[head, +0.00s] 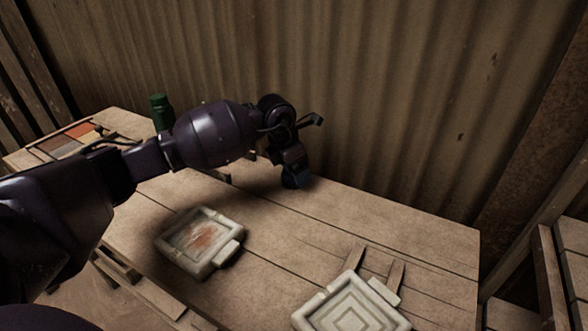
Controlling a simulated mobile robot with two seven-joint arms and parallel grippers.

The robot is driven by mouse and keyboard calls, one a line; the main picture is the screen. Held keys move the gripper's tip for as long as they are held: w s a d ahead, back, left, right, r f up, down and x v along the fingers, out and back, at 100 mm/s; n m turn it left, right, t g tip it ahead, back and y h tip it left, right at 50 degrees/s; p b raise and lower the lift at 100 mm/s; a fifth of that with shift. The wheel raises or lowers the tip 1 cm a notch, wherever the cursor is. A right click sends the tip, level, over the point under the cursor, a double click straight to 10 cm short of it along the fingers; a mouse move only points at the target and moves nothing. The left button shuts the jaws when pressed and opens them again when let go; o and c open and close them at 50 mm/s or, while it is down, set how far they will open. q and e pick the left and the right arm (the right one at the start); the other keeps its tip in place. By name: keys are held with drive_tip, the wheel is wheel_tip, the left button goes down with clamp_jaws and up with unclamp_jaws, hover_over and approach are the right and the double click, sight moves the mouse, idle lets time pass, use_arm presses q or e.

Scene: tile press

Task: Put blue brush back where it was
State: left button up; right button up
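My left arm reaches in from the left across the table. Its wrist bends down at the back, with the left gripper (295,176) low over the tabletop near the corrugated wall. The fingers are too dark and hidden to tell whether they are open or shut. A dark bluish shape shows at the gripper's lower end. I cannot tell whether it is the blue brush or part of my gripper. No blue brush is clearly visible elsewhere. My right gripper is not in view.
A pale square mould (228,254) with reddish stains lies mid-table. Another mould (352,309) with concentric squares lies at the front right, beside wooden strips (395,274). A green bottle (161,113) and coloured tiles (82,130) are at the back left. The table's right side (430,249) is clear.

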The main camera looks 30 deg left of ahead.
sight(283, 175)
use_arm(q)
drive_tip(key=p+v, duration=0.2)
drive_tip(key=v, duration=0.9)
drive_tip(key=shift+r, duration=0.25)
drive_tip(key=shift+s+a, duration=0.1)
